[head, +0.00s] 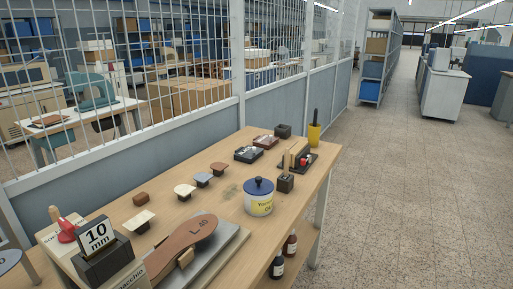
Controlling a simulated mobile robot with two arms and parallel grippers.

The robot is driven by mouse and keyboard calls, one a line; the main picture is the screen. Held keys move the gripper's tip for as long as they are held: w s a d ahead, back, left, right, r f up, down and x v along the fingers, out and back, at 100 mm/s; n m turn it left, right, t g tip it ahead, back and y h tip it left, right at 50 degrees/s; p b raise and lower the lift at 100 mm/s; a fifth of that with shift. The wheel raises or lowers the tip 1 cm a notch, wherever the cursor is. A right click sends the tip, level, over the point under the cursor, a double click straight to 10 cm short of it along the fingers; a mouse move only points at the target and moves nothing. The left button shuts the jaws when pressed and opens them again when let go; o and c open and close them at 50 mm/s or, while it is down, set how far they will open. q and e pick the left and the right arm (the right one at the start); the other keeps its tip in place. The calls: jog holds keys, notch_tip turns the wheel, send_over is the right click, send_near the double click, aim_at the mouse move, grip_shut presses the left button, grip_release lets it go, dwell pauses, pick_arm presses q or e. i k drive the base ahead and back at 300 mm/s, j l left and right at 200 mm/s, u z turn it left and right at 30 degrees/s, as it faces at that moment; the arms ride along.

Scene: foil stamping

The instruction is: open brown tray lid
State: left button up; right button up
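A small dark tray with a brown-red top (266,141) sits toward the far end of the wooden workbench. It is small in the head view, and I cannot tell for certain whether its lid is shut. A similar black tray (248,154) with a greyish top sits just in front of it, to its left. Neither of my grippers is in view.
The workbench (224,170) also holds a blue-lidded pot (258,197), several stamps (203,179), a stamp rack (297,158), a yellow cup (314,134) and a brown sole form (188,240). A mesh partition runs along the left. Open floor lies to the right.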

aim_at(265, 139)
jog(key=i+l, duration=0.3)
jog(key=l, duration=0.15)
jog(key=i+l+z, duration=0.1)
jog(key=i+l, duration=0.2)
jog(key=l, duration=0.15)
